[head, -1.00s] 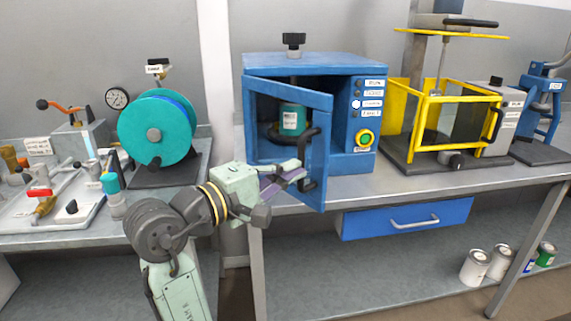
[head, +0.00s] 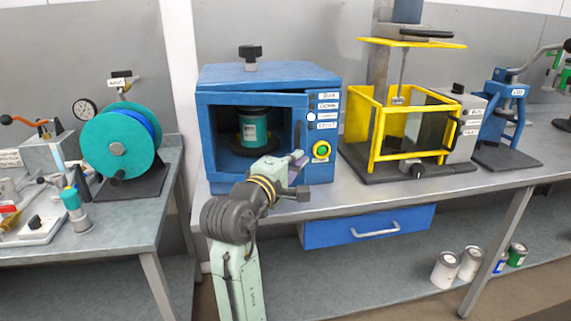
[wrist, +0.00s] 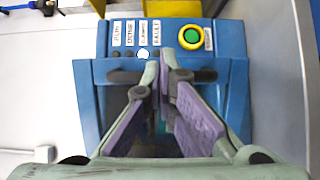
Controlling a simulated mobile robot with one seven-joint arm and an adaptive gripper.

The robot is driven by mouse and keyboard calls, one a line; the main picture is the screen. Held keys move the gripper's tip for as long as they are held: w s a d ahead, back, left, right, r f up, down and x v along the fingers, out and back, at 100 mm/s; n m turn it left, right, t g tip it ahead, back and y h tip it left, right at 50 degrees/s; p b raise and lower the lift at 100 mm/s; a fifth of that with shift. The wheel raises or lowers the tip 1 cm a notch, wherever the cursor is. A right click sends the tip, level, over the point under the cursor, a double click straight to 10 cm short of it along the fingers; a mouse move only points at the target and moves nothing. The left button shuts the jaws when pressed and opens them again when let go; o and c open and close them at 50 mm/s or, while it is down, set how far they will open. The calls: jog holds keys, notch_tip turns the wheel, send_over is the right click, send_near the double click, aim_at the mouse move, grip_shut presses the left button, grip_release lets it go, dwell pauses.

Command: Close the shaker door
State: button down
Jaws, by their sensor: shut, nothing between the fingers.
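The blue shaker (head: 270,75) stands on the bench with a teal can (head: 254,128) inside, seen through the door's window. Its door (head: 204,145), hinged on the left, stands almost flush with the front. A thin dark gap shows along its upper right edge; I cannot tell if it is latched. The dark door handle (head: 298,136) is upright at the door's right side. My gripper (head: 300,159) is shut and empty at the lower handle area. In the wrist view my gripper (wrist: 163,78) covers the handle's middle; contact is unclear.
The control panel (head: 326,125) with a green button (head: 321,151) is right of the door. A yellow-framed machine (head: 405,130) stands further right. A blue drawer (head: 340,232) hangs below the bench. A teal drum (head: 120,142) is on the left bench.

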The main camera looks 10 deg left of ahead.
aim_at(303, 145)
jog(key=w+n+y, duration=0.1)
jog(key=w, duration=0.1)
jog(key=w+n+y, duration=0.1)
jog(key=w, duration=0.1)
jog(key=w+y, duration=0.2)
jog(key=shift+w+d+n+t, duration=0.15)
jog(key=shift+d+n+t, duration=0.15)
jog(key=shift+d+n, duration=0.1)
jog(key=shift+w+a, duration=0.1)
jog(key=shift+w, duration=1)
jog(key=shift+s, duration=0.1)
